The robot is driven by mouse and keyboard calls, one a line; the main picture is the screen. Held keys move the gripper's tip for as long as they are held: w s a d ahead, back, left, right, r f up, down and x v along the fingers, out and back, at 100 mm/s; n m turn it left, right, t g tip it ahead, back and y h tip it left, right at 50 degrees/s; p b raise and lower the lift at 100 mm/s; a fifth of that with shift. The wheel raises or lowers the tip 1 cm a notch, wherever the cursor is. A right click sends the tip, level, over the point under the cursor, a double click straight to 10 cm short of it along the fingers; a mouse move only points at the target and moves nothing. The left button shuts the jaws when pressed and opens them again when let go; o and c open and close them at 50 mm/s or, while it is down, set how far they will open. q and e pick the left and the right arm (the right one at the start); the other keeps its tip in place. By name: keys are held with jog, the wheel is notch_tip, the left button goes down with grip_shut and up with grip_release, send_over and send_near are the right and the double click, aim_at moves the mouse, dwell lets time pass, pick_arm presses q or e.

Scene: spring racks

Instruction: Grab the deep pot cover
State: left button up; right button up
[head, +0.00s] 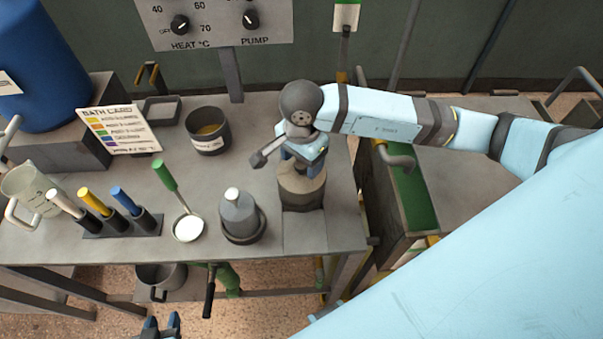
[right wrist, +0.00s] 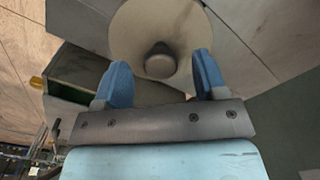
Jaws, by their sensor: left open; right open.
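A round beige cover (right wrist: 135,32) with a dark grey knob (right wrist: 160,62) fills the upper middle of the right wrist view. In the head view the cover (head: 302,180) tops a grey cylindrical pot (head: 302,201) at the table's front right. My right gripper (head: 305,163) is above it, partly hiding the cover and its knob. In the right wrist view my right gripper (right wrist: 162,72) is open, with its blue fingers on either side of the knob; contact cannot be told. My left gripper (head: 161,325) is open and empty at the bottom edge, below the table front.
A grey vessel with a pale-tipped top (head: 240,212) stands just left of the pot. Further left are a white ladle (head: 188,228), a rack of coloured handles (head: 120,225) and a clear jug (head: 30,190). A dark pot (head: 208,132) stands behind.

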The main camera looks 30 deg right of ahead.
jog(key=shift+f, duration=1.1)
grip_shut()
pick_arm(q)
jog(key=shift+r, duration=0.3)
pick_arm(e)
jog(key=shift+r, duration=0.15)
pick_arm(q)
jog(key=shift+f+b, duration=0.8)
jog(key=shift+f, duration=0.05)
pick_arm(e)
notch_tip(320, 180, up, 20)
